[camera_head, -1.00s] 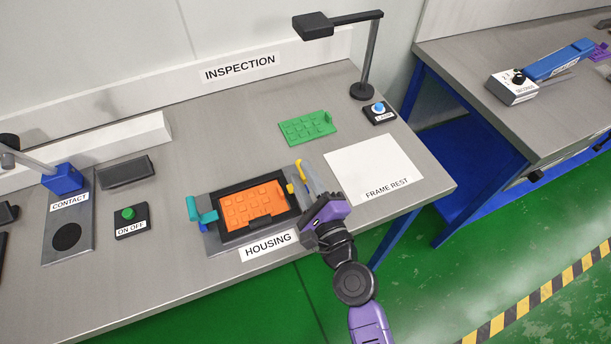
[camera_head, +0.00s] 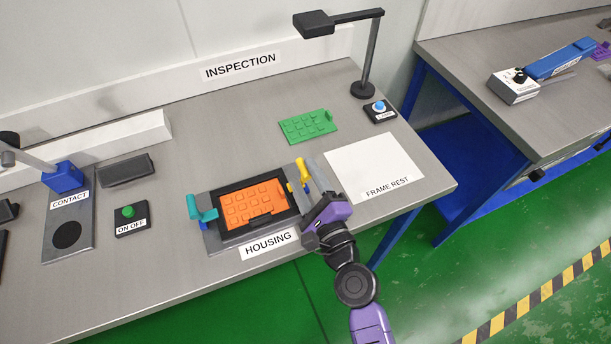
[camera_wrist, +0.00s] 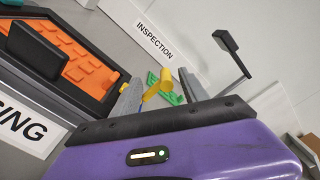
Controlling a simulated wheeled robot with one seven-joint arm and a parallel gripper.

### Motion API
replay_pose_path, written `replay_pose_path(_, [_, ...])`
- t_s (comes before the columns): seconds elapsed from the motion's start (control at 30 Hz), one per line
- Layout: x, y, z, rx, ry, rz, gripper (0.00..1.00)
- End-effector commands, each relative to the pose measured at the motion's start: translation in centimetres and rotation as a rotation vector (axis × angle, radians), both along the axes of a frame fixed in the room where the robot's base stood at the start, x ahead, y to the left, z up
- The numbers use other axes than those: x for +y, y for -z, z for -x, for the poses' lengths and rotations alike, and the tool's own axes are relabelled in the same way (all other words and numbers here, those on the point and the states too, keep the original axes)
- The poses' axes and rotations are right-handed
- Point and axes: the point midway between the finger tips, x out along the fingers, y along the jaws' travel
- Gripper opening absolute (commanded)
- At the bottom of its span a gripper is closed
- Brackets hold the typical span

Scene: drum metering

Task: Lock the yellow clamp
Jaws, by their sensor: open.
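The yellow clamp (camera_head: 304,170) stands at the right end of the black housing fixture (camera_head: 224,235), with its lever raised. In the wrist view the yellow lever (camera_wrist: 158,86) shows between the two grey fingers of my gripper (camera_wrist: 159,80). The jaws are open, with a finger on each side of the lever. I cannot tell whether either finger touches it. In the head view my gripper (camera_head: 314,181) is at the right end of the fixture, and its purple body hides part of the clamp's base. An orange plate (camera_head: 252,204) lies in the fixture.
A teal clamp (camera_head: 204,212) is at the fixture's left end. A green plate (camera_head: 308,127) lies behind, and the white frame rest sheet (camera_head: 372,165) lies to the right.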

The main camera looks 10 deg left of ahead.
Motion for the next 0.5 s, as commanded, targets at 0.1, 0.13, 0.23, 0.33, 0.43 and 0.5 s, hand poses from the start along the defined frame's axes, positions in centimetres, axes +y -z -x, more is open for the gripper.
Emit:
replay_pose_path(0.1, [-0.9,0.3,1.2,0.002,0.001,0.0,0.52])
replay_pose_path(0.13, [-1.2,0.3,1.6,0.002,0.003,0.0,0.52])
replay_pose_path(0.23, [-2.2,0.4,3.0,0.004,0.004,0.001,0.52])
replay_pose_path(0.33, [-3.1,0.4,4.2,0.003,0.005,0.002,0.52])
replay_pose_path(0.43, [-3.7,0.4,5.2,0.003,0.004,0.001,0.52])
replay_pose_path(0.5, [-4.0,0.4,5.7,0.004,0.003,0.002,0.52])
